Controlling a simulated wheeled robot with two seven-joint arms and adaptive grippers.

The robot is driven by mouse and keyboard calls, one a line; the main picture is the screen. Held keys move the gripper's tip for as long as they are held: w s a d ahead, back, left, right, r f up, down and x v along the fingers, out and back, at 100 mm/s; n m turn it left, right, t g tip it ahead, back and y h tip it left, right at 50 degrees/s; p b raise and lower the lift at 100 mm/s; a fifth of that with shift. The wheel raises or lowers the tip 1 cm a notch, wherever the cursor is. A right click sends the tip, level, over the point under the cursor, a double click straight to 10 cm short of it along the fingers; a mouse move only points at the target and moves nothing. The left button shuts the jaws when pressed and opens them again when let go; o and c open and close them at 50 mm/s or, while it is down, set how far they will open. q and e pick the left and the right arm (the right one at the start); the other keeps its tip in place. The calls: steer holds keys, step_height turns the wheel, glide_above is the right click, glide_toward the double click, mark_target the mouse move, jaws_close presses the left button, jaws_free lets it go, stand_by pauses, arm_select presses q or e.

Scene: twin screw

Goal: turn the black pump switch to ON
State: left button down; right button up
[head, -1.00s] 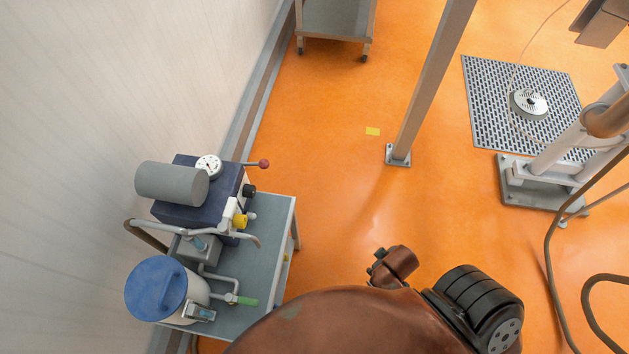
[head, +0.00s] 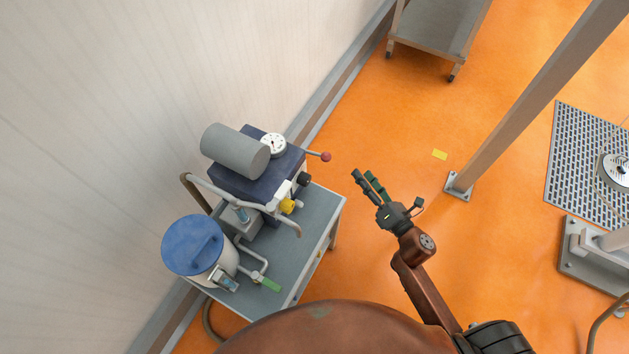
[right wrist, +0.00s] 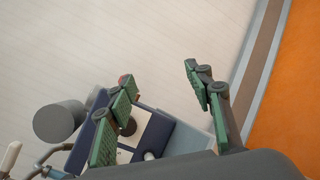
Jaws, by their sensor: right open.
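The black pump switch (head: 304,179) is a round knob on the right side of the dark blue pump box (head: 262,184), which stands on a grey cart. My right gripper (head: 362,173) is open and empty, to the right of the switch and apart from it, with its fingers pointing up and left in the head view. In the right wrist view, the open gripper (right wrist: 158,72) has its two green fingers well apart. A dark round knob (right wrist: 128,127), likely the switch, shows partly behind the left finger. My left gripper is not in view.
A red-tipped lever (head: 325,157) sticks out above the switch, and a yellow knob (head: 287,206) sits below it. A blue-lidded vessel (head: 194,246) and a green-handled valve (head: 270,285) share the grey cart (head: 318,232). A post (head: 530,95) stands at right.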

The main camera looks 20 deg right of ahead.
steer(key=a+n+g+y, duration=0.1)
steer(key=a+n+y, duration=0.4)
steer(key=a+n, duration=0.25)
steer(key=n+g+y, duration=0.3)
steer(key=n, duration=0.4)
glide_toward(309, 181)
steer(key=x, duration=0.2)
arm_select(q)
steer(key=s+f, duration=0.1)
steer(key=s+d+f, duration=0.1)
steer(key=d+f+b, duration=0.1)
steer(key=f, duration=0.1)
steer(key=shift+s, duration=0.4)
arm_select(e)
steer(key=x, duration=0.7)
steer(key=shift+w+a, duration=0.1)
steer(key=shift+a, duration=0.15)
steer(key=shift+c, duration=0.4)
steer(key=c, duration=0.9)
steer(key=shift+d, duration=0.2)
steer(key=shift+c, duration=0.9)
steer(key=shift+a, duration=0.1)
